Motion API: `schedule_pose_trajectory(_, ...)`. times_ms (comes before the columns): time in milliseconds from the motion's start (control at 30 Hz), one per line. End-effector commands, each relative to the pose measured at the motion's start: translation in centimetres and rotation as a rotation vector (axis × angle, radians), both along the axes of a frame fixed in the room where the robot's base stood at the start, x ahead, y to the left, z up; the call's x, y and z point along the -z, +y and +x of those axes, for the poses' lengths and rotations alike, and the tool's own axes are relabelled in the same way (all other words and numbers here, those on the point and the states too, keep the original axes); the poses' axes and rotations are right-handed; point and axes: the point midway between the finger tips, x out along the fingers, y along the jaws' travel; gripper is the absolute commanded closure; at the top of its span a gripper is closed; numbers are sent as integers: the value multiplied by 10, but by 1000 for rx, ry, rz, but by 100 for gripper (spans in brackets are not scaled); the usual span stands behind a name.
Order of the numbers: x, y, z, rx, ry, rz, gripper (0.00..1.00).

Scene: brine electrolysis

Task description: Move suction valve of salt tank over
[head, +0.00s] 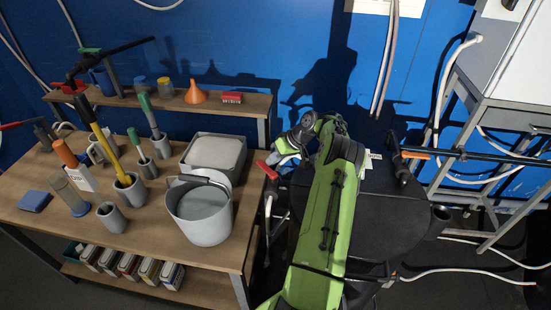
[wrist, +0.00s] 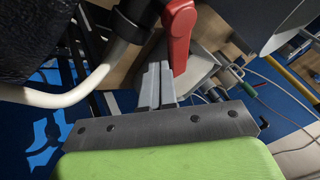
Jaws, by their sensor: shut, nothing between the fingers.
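A valve with a red lever handle (head: 267,169) sits at the left side of a large black tank (head: 388,220) in the head view. In the wrist view the red handle (wrist: 179,32) hangs close to the fingertips, by a black fitting and a white hose. My gripper (wrist: 159,68) is shut with nothing between its fingers, its tips just beside the handle. I cannot tell whether they touch. In the head view my green arm hides part of the tank, and the fingers are not clear.
A wooden bench (head: 125,225) at left holds a grey bucket (head: 200,212), a white-filled tub (head: 215,152), and several tools in cups. An orange-handled valve (head: 415,155) is on the tank's right. A metal frame (head: 470,130) with hoses stands at far right.

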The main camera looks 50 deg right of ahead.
Motion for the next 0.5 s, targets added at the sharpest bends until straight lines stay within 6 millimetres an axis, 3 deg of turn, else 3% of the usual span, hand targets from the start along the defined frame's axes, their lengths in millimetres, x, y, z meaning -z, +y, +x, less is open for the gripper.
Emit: schedule_pose_trajectory(500, 0, 18, 16, -2, -5, 0, 100)
